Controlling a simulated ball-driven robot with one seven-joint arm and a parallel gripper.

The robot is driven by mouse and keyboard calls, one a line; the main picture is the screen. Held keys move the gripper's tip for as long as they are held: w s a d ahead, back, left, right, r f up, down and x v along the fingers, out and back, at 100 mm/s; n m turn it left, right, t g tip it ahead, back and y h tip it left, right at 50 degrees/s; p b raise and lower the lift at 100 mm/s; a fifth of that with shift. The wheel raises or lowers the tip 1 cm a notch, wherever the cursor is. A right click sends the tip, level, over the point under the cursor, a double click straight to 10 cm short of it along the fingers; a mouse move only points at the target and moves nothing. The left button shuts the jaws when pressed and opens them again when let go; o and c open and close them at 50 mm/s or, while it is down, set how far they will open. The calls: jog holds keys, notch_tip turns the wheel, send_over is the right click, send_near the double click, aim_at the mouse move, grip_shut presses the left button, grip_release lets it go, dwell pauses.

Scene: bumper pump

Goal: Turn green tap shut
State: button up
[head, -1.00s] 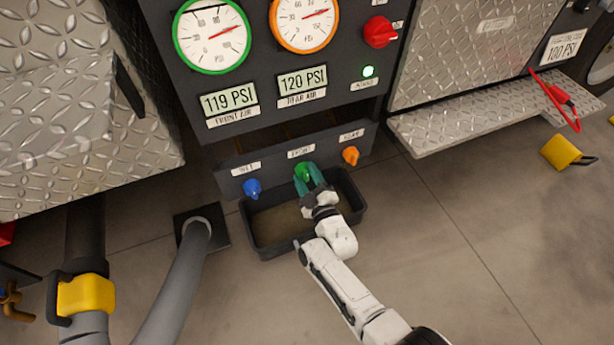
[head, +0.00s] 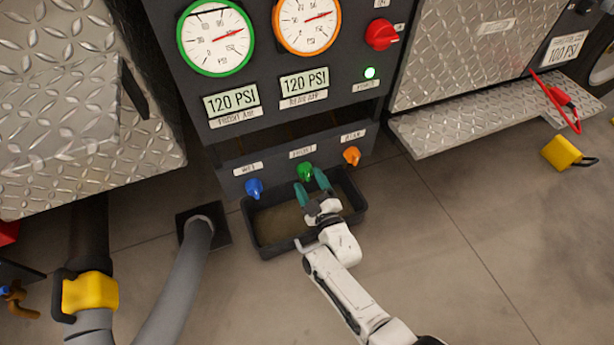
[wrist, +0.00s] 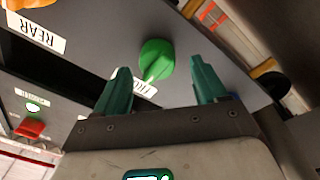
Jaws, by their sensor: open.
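The green tap (head: 305,172) sits on the lower panel between the blue tap (head: 254,187) and the orange tap (head: 351,156). In the wrist view the green tap (wrist: 156,61) shows as a round knob with a lighter ridge or pointer, just beyond the fingertips. My gripper (head: 312,186) is open and empty, with teal fingers, just in front of and below the green tap. In the wrist view my gripper (wrist: 162,80) has a finger on each side of the knob's line, apart from it.
A dark tray (head: 268,245) lies on the floor below the taps. The front gauge panel above reads 120 PSI on both displays (head: 231,101). A grey hose (head: 180,280) runs at left. The floor at right is mostly clear.

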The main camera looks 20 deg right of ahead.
jog(key=s+p, duration=0.2)
jog(key=s, duration=0.6)
jog(key=shift+s+f+p, duration=0.35)
jog(key=shift+f, duration=0.05)
jog(key=s+d+r+m+g, duration=0.3)
jog(key=s+g, duration=0.3)
jog(key=s, duration=0.3)
jog(key=s+d+r+m+g, duration=0.2)
jog(key=s+r+m+g, duration=0.3)
jog(key=s, duration=0.5)
jog(key=s+d+r+m+g, duration=0.2)
jog(key=s+d+g, duration=0.1)
jog(key=s+g, duration=0.5)
notch_tip(320, 180, up, 33)
jog(key=t+p, duration=0.1)
jog(key=p, duration=3.2)
jog(key=shift+s+r+p, duration=0.2)
jog(key=shift+s+p, duration=0.2)
